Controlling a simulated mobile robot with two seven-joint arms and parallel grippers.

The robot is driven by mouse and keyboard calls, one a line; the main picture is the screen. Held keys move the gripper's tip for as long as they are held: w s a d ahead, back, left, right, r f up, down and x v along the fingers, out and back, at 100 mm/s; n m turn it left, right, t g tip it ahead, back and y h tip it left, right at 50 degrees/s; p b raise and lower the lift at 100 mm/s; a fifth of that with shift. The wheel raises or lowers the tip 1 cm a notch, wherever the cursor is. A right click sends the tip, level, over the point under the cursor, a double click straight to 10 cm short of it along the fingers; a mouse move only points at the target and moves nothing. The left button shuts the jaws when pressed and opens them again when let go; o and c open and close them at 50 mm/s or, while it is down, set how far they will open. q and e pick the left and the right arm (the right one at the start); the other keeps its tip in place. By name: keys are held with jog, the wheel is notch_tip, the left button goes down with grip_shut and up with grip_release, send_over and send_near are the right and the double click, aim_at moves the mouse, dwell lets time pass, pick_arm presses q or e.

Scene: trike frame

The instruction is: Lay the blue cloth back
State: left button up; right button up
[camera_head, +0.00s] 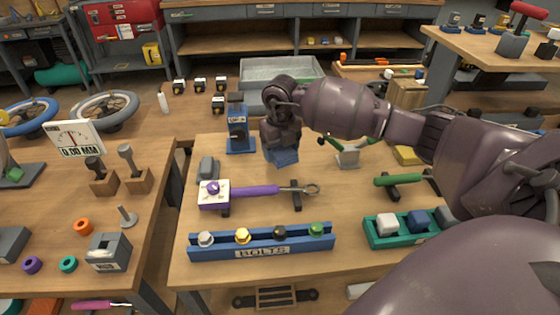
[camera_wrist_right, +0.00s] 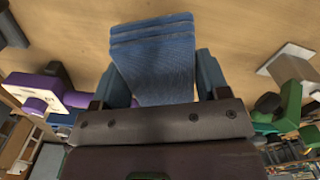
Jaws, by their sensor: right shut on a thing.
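The blue cloth (camera_head: 284,158) is a small folded piece under my right gripper (camera_head: 281,148), above the middle of the workbench. In the right wrist view the folded cloth (camera_wrist_right: 155,55) sits between the two fingers of my right gripper (camera_wrist_right: 158,90), with stacked fold edges at its far end. My right gripper is shut on the cloth and points down. I cannot tell whether the cloth touches the bench top. My left gripper is not in view.
A blue stand (camera_head: 239,130) is close left of the gripper. A purple-handled tool (camera_head: 255,190) lies in front. A blue bolt rack (camera_head: 262,242) is at the bench's front, with a green tray (camera_head: 375,235) to its right. A grey bin (camera_head: 280,72) stands behind.

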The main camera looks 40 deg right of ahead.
aim_at(281, 148)
notch_tip(281, 148, down, 4)
jog(key=shift+r, duration=0.2)
jog(key=shift+f+b, duration=0.3)
jog(key=shift+f, duration=0.05)
jog(key=shift+r, duration=0.1)
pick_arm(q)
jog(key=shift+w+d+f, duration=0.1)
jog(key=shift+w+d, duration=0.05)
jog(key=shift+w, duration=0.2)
pick_arm(e)
jog(key=shift+f, duration=0.2)
jog(key=o, duration=0.9)
notch_tip(281, 148, up, 11)
jog(key=shift+p, duration=0.95)
jog(key=shift+r, duration=0.55)
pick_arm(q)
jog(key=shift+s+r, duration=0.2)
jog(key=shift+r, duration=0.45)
pick_arm(e)
jog(key=shift+r, duration=0.15)
